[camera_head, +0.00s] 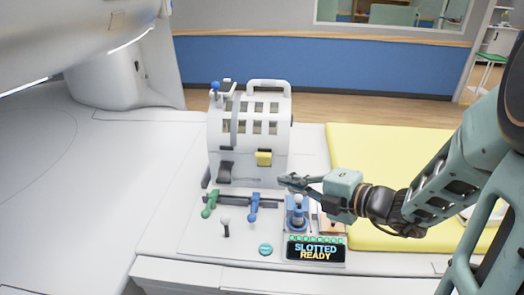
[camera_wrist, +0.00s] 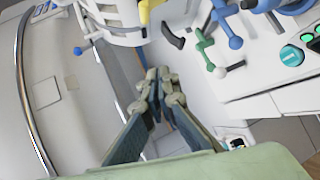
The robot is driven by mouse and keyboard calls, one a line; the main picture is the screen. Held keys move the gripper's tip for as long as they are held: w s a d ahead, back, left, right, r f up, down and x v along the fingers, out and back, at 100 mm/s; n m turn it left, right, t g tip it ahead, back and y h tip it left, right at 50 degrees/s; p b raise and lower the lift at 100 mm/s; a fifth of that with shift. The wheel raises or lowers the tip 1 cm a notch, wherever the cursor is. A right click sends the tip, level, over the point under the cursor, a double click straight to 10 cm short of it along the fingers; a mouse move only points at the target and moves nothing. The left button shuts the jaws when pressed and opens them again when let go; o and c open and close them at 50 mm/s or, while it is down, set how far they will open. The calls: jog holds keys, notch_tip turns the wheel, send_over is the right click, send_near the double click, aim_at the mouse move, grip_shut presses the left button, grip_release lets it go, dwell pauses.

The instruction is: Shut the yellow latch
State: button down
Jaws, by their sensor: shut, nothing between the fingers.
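The yellow latch (camera_head: 263,158) is a small block low on the right front of the white cage-like coil (camera_head: 250,108). Part of a yellow piece, apparently the latch (camera_wrist: 150,8), shows at the top edge of the wrist view, mostly cut off. My gripper (camera_head: 283,181) is in front of and to the right of the coil, a little lower than the latch in the picture and apart from it. Its fingers are closed together and empty, and in the wrist view the fingertips (camera_wrist: 159,76) point toward the coil's base. Whether the latch is fully seated cannot be told.
Before the coil stand a green-handled lever (camera_head: 209,204), a blue-handled lever (camera_head: 253,207), a white-knobbed lever (camera_head: 226,226) and a teal button (camera_head: 265,249). A blue post (camera_head: 297,215) stands under my gripper, behind a display (camera_head: 316,250) reading "SLOTTED READY". A yellow pad (camera_head: 375,150) lies at right.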

jog(key=w+d+m+t, duration=0.1)
jog(key=m+t, duration=0.1)
jog(key=m, duration=0.1)
send_near(259, 155)
jog(key=a+r+x, duration=0.1)
jog(key=x, duration=0.4)
jog(key=shift+w+d+f+m+h, duration=0.2)
jog(key=shift+f+m+h, duration=0.1)
jog(key=shift+f, duration=0.3)
jog(key=shift+r, duration=0.15)
jog(key=shift+w+d+r+p, duration=0.1)
jog(key=shift+w+r+p, duration=0.25)
jog(key=shift+w+p, duration=0.35)
jog(key=shift+w+r+p, duration=0.3)
jog(key=shift+w+p, duration=0.1)
jog(key=shift+p, duration=0.55)
